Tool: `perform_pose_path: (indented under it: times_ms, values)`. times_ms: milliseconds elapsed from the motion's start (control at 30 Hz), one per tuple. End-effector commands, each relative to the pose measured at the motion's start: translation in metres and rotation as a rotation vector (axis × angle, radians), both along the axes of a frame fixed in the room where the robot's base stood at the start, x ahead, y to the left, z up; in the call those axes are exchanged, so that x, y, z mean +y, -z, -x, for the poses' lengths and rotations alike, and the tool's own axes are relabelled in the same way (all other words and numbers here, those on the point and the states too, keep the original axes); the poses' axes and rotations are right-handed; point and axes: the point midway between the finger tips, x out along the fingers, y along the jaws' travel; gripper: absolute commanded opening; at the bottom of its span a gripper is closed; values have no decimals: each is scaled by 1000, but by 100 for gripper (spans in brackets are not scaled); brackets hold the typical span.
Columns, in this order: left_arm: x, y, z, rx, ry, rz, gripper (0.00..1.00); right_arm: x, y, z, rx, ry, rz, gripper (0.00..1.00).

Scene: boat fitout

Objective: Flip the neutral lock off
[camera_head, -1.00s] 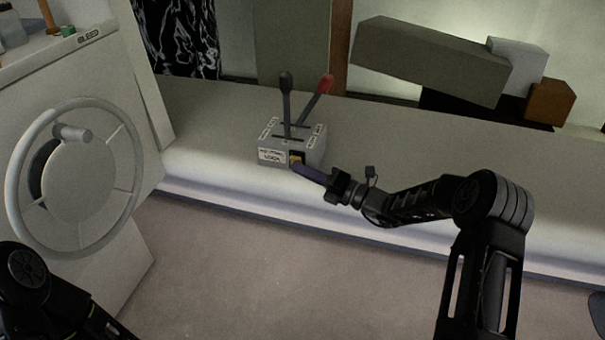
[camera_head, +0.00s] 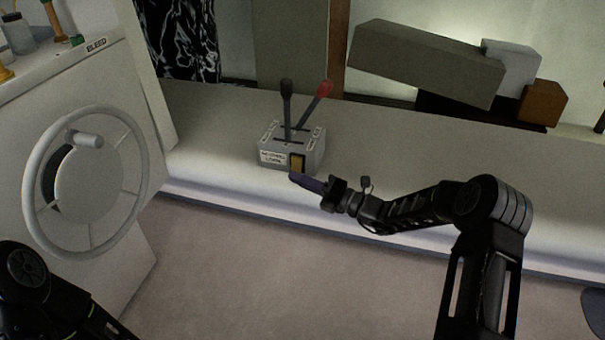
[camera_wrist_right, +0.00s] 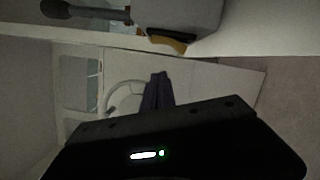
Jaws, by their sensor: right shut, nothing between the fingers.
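The neutral lock is an amber rocker switch (camera_head: 297,163) in a dark frame on the front face of the grey lever box (camera_head: 309,154). A white label beside it reads as neutral lock. A black-knobbed lever (camera_head: 287,105) and a red-knobbed lever (camera_head: 318,104) rise from the box top. My right gripper (camera_head: 296,178) is shut and empty, its dark fingertips just below and in front of the switch. In the right wrist view the fingers (camera_wrist_right: 158,88) point toward the wheel, and the amber switch (camera_wrist_right: 166,41) shows above them, apart. My left gripper is out of view.
The box stands near the front edge of a long pale bench (camera_head: 220,125). At left is a white console with a handwheel (camera_head: 65,190). Grey and brown blocks (camera_head: 430,62) lie behind at right. The floor in front is clear.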

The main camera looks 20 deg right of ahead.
Motion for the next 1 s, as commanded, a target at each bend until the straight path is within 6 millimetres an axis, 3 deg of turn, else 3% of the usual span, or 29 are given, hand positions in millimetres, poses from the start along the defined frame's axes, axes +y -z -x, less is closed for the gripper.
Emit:
perform_pose_path:
  times_ms: [300,500,1000]
  values:
    - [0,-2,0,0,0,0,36,-47,1,49,1,2,1,0]
    - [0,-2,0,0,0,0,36,-65,2,68,0,-1,0,0]
    - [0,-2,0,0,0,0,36,-69,2,73,0,-2,-1,0]
